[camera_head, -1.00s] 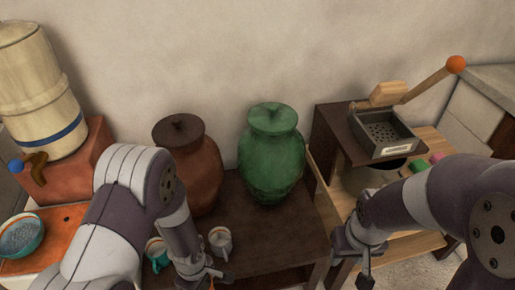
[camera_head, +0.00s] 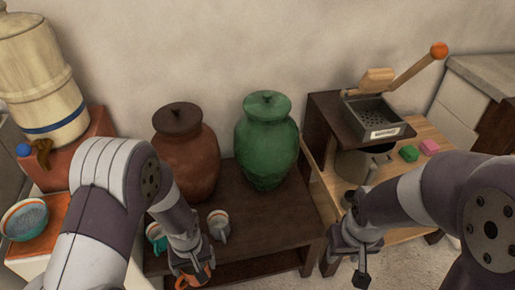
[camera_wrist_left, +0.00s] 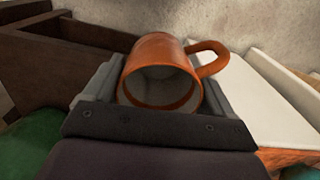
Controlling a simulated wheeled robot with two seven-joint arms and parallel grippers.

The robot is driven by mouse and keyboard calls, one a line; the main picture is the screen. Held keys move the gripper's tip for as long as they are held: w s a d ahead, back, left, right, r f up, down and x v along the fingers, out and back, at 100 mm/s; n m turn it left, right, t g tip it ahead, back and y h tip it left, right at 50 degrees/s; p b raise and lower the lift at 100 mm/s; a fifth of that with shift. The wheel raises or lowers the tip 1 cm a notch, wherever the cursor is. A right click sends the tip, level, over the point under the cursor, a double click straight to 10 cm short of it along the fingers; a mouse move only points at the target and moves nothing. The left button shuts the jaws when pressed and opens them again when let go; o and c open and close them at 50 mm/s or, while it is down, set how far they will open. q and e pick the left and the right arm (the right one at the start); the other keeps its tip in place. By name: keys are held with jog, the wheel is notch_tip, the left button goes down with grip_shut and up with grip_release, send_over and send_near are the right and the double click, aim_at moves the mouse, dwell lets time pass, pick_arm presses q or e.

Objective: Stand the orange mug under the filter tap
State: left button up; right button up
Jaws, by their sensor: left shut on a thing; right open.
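My left gripper (camera_head: 190,268) is shut on the orange mug (camera_wrist_left: 155,48). In the left wrist view the mug lies tilted between the fingers, its mouth facing the camera and its handle to the upper right. In the head view only a little of the mug (camera_head: 205,274) shows, in front of the dark table. The filter tap (camera_head: 41,153), brown with a blue knob, is at the left on the cream water filter (camera_head: 38,80), well apart from the mug. My right gripper (camera_head: 350,262) is open and empty at the right.
A teal bowl (camera_head: 24,220) sits below the tap on an orange-topped stand. A teal mug (camera_head: 157,238) and a grey mug (camera_head: 218,226) stand on the dark table near my left gripper. Brown (camera_head: 187,158) and green (camera_head: 267,145) jars stand behind.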

pick_arm(q)
jog(key=w+a+r+m, duration=0.2)
jog(key=w+r+m, duration=0.2)
jog(key=w+r, duration=0.75)
notch_tip(320, 180, up, 10)
jog(key=p, duration=2)
jog(key=shift+s+a, duration=0.25)
jog(key=shift+s, duration=0.05)
jog(key=shift+r, duration=0.1)
